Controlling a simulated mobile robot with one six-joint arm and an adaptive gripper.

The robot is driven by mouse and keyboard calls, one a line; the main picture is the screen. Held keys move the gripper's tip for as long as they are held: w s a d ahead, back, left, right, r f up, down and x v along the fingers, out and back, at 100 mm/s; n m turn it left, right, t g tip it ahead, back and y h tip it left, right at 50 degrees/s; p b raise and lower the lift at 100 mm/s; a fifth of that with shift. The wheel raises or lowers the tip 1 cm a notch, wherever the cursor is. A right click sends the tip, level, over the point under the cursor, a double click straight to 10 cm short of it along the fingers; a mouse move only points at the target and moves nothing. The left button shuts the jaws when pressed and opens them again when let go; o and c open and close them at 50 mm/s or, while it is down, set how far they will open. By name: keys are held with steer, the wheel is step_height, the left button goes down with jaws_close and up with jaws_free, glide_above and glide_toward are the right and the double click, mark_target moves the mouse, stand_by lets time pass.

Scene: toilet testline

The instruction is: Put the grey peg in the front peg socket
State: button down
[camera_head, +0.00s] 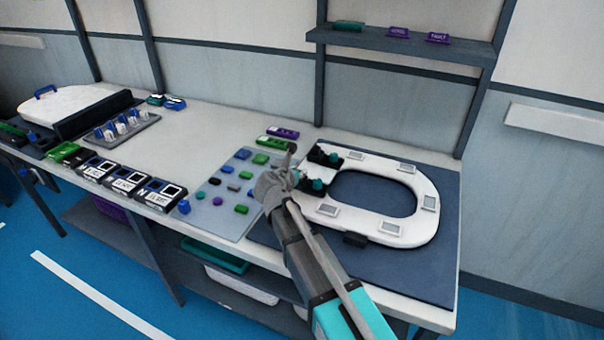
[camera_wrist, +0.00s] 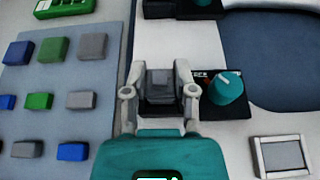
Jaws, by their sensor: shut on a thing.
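The grey peg (camera_wrist: 160,80) is a small dark grey block in the wrist view. My gripper (camera_wrist: 160,86) is shut on it, one finger at each side. The white ring-shaped seat (camera_head: 426,192) lies on a dark blue mat, and my gripper (camera_head: 280,182) is over its left end in the head view. A black fixture (camera_wrist: 206,116) with a teal knob (camera_wrist: 228,88) sits just right of the gripper in the wrist view. A second black fixture (camera_wrist: 160,9) is farther up. The front peg socket cannot be made out; the peg and fingers cover the spot beneath them.
A light blue-grey board (camera_head: 209,213) with several coloured blocks lies left of the gripper. A green device (camera_wrist: 66,6) stands behind it. Black boxes (camera_head: 128,183) line the front edge farther left. The middle back of the table (camera_head: 215,130) is clear.

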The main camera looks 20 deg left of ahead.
steer(key=shift+f, duration=0.25)
steer(key=shift+c, duration=2.1)
jaws_free()
steer(key=shift+r, duration=0.1)
steer(key=shift+r, duration=0.2)
steer(key=p+v, duration=0.4)
steer(key=v, duration=0.6)
steer(key=shift+s+d+r, duration=0.1)
steer(key=shift+s, duration=0.1)
steer(key=shift+p+v, duration=0.3)
steer(key=shift+v, duration=0.5)
